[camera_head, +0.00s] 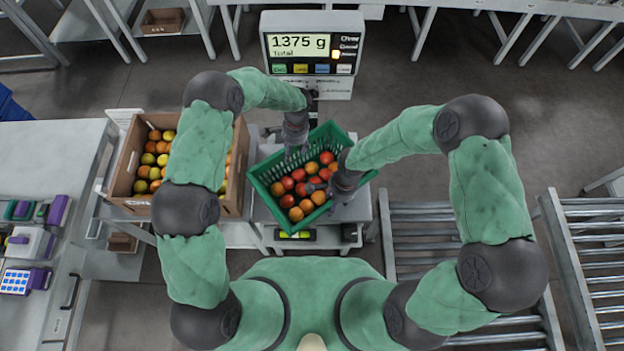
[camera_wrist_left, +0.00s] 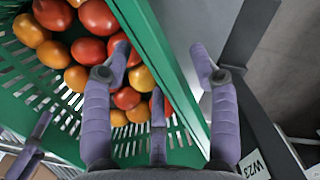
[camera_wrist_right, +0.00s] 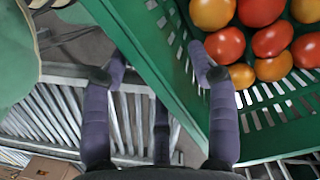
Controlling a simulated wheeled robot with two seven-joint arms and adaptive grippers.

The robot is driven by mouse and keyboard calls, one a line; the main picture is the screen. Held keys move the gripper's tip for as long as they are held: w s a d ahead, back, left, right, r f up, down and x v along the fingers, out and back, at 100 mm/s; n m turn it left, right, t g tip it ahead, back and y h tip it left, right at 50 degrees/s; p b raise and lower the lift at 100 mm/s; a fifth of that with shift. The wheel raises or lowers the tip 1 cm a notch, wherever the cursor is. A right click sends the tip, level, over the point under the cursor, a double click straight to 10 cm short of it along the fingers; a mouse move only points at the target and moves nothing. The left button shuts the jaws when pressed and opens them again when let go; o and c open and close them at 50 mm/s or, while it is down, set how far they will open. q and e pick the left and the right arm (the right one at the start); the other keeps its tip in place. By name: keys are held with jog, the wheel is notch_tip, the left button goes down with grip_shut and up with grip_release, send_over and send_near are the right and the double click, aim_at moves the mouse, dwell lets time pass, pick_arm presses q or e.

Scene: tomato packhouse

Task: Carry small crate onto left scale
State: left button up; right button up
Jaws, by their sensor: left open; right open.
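The small green crate (camera_head: 264,204), holding red and orange tomatoes, sits turned at an angle over the pale scale platform (camera_head: 350,208) below the display. My left gripper (camera_head: 297,150) is open at the crate's far side. In the left wrist view its fingers straddle the green rim (camera_wrist_left: 163,52), one over the tomatoes and one outside. My right gripper (camera_head: 328,187) is open at the near right side. In the right wrist view its fingers lie either side of the crate wall (camera_wrist_right: 150,50). I cannot tell whether any finger touches the crate. The crate's underside is hidden.
The scale display (camera_head: 313,45) reads 1375 g and stands behind the crate. A cardboard box (camera_head: 124,168) of tomatoes stands close on the left. A roller conveyor (camera_head: 425,237) lies to the right. A grey worktop (camera_head: 45,160) with small devices is at far left.

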pick_arm(q)
notch_tip(320, 180, up, 12)
jog(key=w+d, duration=0.1)
jog(key=shift+d, duration=0.25)
pick_arm(e)
notch_tip(320, 180, up, 12)
jog(key=w+d, duration=0.1)
jog(key=shift+d, duration=0.25)
dwell(0.3)
jog(key=shift+f, duration=0.1)
dwell(0.4)
